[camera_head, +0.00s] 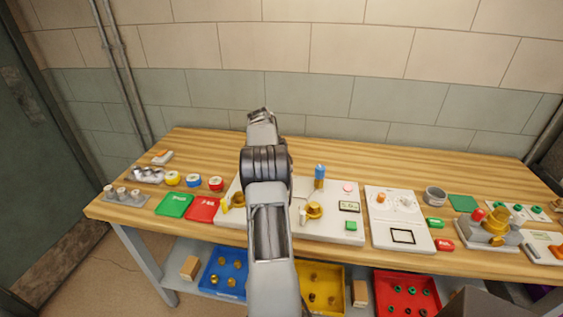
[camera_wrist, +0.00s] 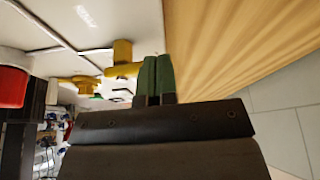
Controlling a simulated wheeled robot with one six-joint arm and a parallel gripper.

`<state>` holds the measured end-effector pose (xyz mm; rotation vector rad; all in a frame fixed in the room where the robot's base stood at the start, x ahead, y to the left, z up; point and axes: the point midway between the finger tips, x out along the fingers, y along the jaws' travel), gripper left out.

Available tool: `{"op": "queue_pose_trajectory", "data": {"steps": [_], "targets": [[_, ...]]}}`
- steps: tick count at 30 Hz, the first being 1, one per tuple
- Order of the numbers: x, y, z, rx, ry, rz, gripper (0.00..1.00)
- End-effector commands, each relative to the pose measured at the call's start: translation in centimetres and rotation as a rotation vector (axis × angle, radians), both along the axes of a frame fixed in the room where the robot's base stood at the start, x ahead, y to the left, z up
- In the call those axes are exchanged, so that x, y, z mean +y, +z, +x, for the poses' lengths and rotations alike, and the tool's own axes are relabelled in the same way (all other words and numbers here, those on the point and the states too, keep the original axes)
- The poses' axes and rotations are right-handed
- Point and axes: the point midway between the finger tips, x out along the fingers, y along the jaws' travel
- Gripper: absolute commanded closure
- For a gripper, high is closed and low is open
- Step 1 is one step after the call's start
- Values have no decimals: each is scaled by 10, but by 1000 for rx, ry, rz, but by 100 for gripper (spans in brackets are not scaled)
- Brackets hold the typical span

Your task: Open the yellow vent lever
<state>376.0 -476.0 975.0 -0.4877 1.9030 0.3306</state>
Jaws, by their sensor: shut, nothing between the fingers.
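The yellow vent lever (camera_head: 225,203) stands at the left end of a white panel in the head view, partly beside my arm. In the wrist view a yellow handle (camera_wrist: 122,69) on a yellow post rises from the white panel, close to the left of my fingertips. My gripper (camera_wrist: 155,62) has green finger pads pressed together, with nothing held between them. I cannot tell whether the fingers touch the yellow handle. In the head view my arm hides the gripper and part of the panel.
The white panel (camera_head: 335,229) also carries brass valves (camera_head: 314,210) and a blue-topped cylinder (camera_head: 319,177). Another white board (camera_head: 387,237) lies to the right. Bare wood runs along the back of the bench.

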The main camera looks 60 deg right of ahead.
Motion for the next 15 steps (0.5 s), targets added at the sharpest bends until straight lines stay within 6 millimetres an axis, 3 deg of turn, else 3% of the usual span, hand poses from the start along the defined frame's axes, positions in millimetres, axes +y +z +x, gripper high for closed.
{"op": "queue_pose_trajectory", "data": {"steps": [6,15], "targets": [[20,1,22,0,4,0,100],[30,58,41,-2,2,-2,100]]}}
